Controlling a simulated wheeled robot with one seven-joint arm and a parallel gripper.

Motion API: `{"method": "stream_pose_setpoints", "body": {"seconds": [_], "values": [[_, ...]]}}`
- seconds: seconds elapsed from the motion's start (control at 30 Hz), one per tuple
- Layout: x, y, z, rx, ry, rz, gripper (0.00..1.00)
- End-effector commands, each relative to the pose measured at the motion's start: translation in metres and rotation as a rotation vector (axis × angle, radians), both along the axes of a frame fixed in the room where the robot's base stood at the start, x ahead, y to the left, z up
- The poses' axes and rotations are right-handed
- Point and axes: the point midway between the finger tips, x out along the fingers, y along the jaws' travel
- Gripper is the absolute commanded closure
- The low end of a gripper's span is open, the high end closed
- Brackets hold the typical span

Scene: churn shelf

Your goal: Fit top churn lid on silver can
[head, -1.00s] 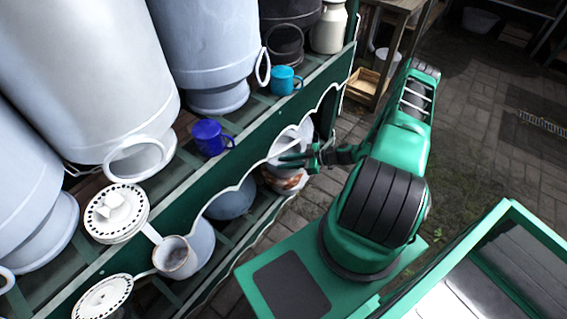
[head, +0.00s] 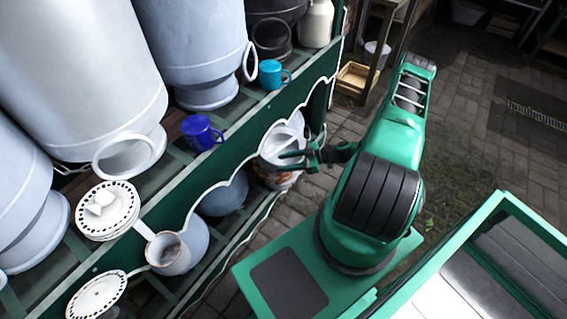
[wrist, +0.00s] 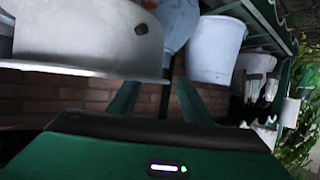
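Two round, pale, plate-like pieces with dotted rims look like lids. The upper lid (head: 121,221) lies at the shelf's front edge and has a white block-like knob. The lower lid (head: 97,297) is at the bottom left. Large pale-grey cans (head: 75,60) stand behind them; I cannot tell which is the silver can. My gripper (head: 291,160) is to the right of both lids, by the lower shelf front near a white vessel. In the wrist view my gripper (wrist: 157,98) has its two green fingers apart with nothing clearly held. A grey metal vessel (wrist: 85,40) is at its upper left.
The wrist view shows a white bucket (wrist: 214,50) and a brick wall (wrist: 60,92). Paving (head: 455,110) is open at right.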

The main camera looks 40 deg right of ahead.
Motion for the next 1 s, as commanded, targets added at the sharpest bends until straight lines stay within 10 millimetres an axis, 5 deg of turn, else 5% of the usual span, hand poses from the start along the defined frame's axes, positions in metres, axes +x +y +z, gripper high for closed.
{"method": "stream_pose_setpoints", "body": {"seconds": [0.33,1.0], "values": [[-0.005,-0.005,0.004,0.002,-0.001,0.000,0.56],[-0.062,-0.075,0.040,0.000,0.001,-0.001,0.56]]}}
